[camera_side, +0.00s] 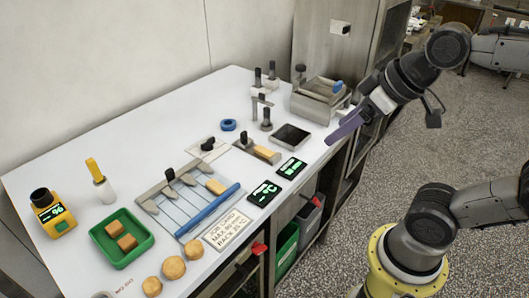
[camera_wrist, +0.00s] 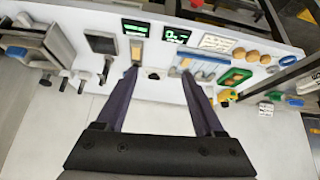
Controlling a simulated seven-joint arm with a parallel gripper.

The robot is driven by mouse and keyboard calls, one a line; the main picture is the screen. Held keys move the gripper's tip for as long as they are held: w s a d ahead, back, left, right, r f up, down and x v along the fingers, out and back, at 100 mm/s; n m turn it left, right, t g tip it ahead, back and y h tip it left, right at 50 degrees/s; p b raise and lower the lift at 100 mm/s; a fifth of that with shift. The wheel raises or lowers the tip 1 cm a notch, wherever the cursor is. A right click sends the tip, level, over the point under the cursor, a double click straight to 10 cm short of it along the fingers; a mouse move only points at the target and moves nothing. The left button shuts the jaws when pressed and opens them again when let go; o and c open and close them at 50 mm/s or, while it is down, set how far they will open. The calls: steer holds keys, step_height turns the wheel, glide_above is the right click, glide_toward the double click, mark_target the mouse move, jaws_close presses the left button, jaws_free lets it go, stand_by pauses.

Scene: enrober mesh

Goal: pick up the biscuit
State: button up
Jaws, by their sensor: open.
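A tan rectangular biscuit (camera_side: 215,186) lies at the right end of the wire mesh rack (camera_side: 165,205), beside a blue bar. Another tan block (camera_side: 264,153) lies on a small metal plate further back; it also shows in the wrist view (camera_wrist: 137,52). I cannot tell for sure which is the task's biscuit. My gripper (camera_side: 338,137) is high, right of the table's far end, apart from both. In the wrist view, its two purple fingers (camera_wrist: 160,74) are spread with nothing between them. The left fingertip partly overlaps the small plate's area in that view.
A green tray (camera_side: 118,257) holds brown blocks. Several round brown pieces (camera_side: 173,267) lie at the near edge. Black-handled fittings (camera_side: 266,118) stand on the table, with a metal box (camera_side: 318,107) at the back right. Two displays (camera_side: 264,193) lie along the front edge.

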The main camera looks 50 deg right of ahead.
steer(key=w+d, duration=0.1)
steer(key=w, duration=0.7)
steer(key=m+g, duration=0.1)
steer(key=g, duration=0.1)
glide_above(265, 150)
steer(key=s, duration=0.3)
steer(key=f, duration=1.5)
steer(key=shift+a+f, duration=0.2)
steer(key=shift+a, duration=0.1)
steer(key=shift+d+x, duration=0.2)
steer(key=shift+x, duration=1.3)
steer(key=shift+d+x, duration=0.15)
steer(key=shift+x, duration=1.3)
steer(key=shift+s, duration=0.1)
steer(key=c, duration=1.1)
